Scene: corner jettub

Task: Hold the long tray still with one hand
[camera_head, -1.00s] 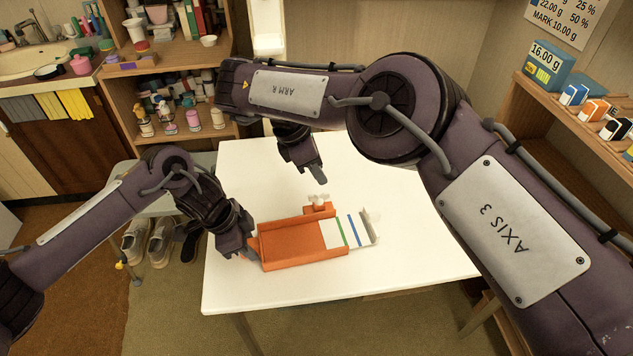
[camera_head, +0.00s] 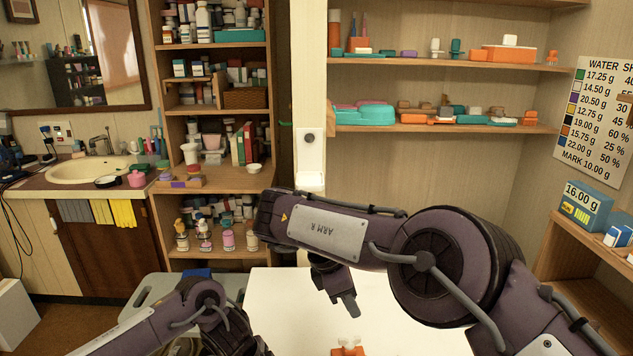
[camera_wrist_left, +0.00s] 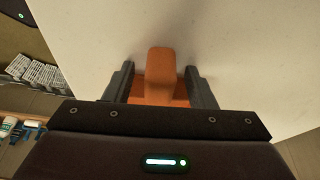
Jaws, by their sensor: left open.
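The long orange tray lies on the white table. In the head view only a small orange part (camera_head: 348,350) with a pale piece on top shows at the bottom edge; the rest is below the frame. In the left wrist view an orange, rounded, handle-like end of it (camera_wrist_left: 160,72) stands between the two fingers of my left gripper (camera_wrist_left: 159,68). These fingers are open, one on each side, with visible gaps. My right gripper (camera_head: 346,303) hangs over the table behind the tray, apart from it. Its jaw opening is not clear, and nothing shows in it.
The white table (camera_head: 285,310) has bare room around my right gripper. A grey stool (camera_head: 145,290) stands left of the table. Wooden shelves with bottles (camera_head: 215,236) stand behind. A side shelf with a boxed 16.00 g item (camera_head: 587,205) is at the right.

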